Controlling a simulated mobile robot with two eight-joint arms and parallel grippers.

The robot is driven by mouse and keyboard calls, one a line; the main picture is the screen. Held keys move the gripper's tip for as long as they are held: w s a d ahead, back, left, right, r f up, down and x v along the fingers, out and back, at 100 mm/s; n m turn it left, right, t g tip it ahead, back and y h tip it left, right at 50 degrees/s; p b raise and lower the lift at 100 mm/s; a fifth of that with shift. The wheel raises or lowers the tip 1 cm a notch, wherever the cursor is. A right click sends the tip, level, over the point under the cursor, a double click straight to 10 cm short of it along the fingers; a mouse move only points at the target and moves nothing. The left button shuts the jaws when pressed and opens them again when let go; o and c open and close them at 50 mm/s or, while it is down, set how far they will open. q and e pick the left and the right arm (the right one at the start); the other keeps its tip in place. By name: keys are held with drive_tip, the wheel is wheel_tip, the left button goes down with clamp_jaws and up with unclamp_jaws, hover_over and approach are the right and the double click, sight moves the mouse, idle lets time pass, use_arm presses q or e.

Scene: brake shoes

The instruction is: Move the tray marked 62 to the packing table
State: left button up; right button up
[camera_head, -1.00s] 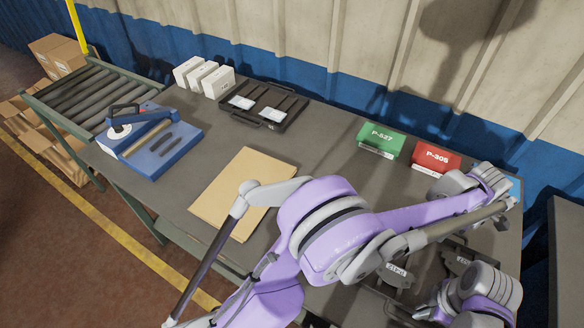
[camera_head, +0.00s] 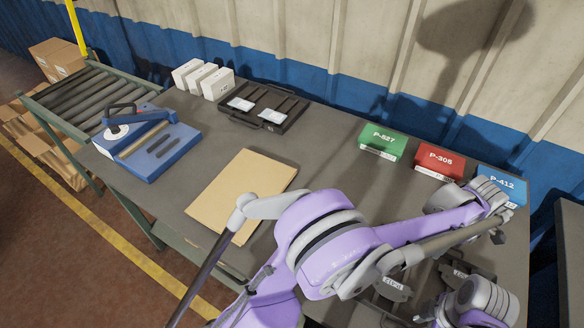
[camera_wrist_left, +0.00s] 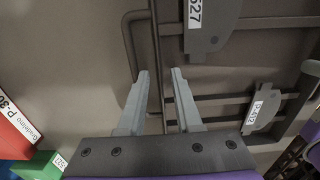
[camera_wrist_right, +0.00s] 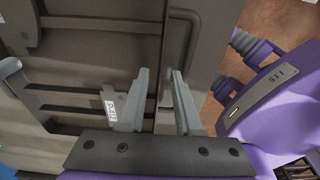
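A dark tray (camera_head: 426,277) with labelled brake shoes lies at the near right of the bench, largely hidden by my arms. It also shows in the left wrist view (camera_wrist_left: 232,97) and right wrist view (camera_wrist_right: 100,25); I see no 62 on it. It holds a shoe ending in 527 (camera_wrist_left: 210,35) and a P-412 shoe (camera_wrist_left: 258,118). My left gripper (camera_wrist_left: 159,72) is open over one end handle, fingers apart. My right gripper (camera_wrist_right: 160,72) is open over the opposite handle. A second dark tray (camera_head: 262,119) stands at the back; its tag is too small to read.
Green P-527 (camera_head: 382,140), red P-305 (camera_head: 439,161) and blue P-412 (camera_head: 503,186) boxes line the back right. A cardboard sheet (camera_head: 240,195), blue fixture (camera_head: 150,150), white boxes (camera_head: 204,80) and roller conveyor (camera_head: 85,95) are left.

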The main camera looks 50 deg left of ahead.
use_arm(q)
wheel_tip(320, 180, up, 12)
use_arm(e)
wheel_tip(320, 180, up, 12)
drive_tip(key=d, duration=0.1)
drive_tip(key=shift+w+d, duration=0.2)
idle(0.5)
idle(0.4)
